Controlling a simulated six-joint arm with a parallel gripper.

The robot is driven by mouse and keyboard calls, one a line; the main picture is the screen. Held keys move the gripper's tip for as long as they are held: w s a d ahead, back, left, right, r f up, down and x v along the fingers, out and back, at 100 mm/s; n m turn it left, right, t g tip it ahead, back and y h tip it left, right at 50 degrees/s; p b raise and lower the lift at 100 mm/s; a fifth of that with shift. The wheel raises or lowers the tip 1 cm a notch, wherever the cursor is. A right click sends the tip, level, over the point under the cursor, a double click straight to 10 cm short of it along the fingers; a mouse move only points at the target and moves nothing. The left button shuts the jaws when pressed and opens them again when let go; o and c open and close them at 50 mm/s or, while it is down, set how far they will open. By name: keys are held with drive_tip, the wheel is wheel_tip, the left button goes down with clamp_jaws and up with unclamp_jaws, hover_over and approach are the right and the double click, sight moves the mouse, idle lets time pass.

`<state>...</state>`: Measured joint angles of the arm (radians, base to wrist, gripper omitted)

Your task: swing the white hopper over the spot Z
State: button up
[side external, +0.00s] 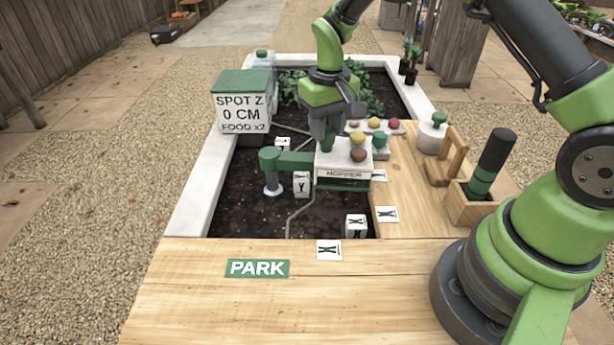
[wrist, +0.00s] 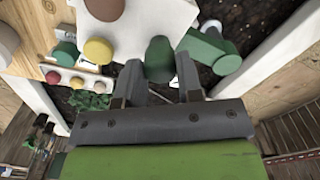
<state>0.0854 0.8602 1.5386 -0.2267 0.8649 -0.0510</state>
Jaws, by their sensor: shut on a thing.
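The white hopper (side external: 343,180) hangs over the soil, towards the right side of the raised bed, joined by a green swing arm (side external: 295,160) to a post (side external: 271,183) on its left. Yellow and brown round pieces sit on its top. My gripper (side external: 324,140) is above the hopper's left part. In the wrist view its jaws (wrist: 160,78) are shut on the hopper's green knob (wrist: 160,54). A white sign box (side external: 241,115) reading "SPOT Z 0 CM FOOD x2" stands at the left. A white marker (side external: 283,143) stands behind the arm; its letter is hard to read.
Markers Y (side external: 302,184) and X (side external: 356,227) stand in the soil. Letter tags (side external: 329,250) lie on the wooden bench (side external: 200,295), with a green PARK label (side external: 257,268). A rack of coloured knobs (side external: 375,126), a white pot (side external: 432,136) and wooden holders stand right.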

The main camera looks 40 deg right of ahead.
drive_tip(key=shift+d, duration=0.1)
drive_tip(key=shift+w+d, duration=0.6)
drive_tip(key=shift+w+d, duration=0.55)
drive_tip(key=shift+w, duration=0.2)
drive_tip(key=shift+w+d, duration=0.4)
drive_tip(key=shift+w, duration=0.4)
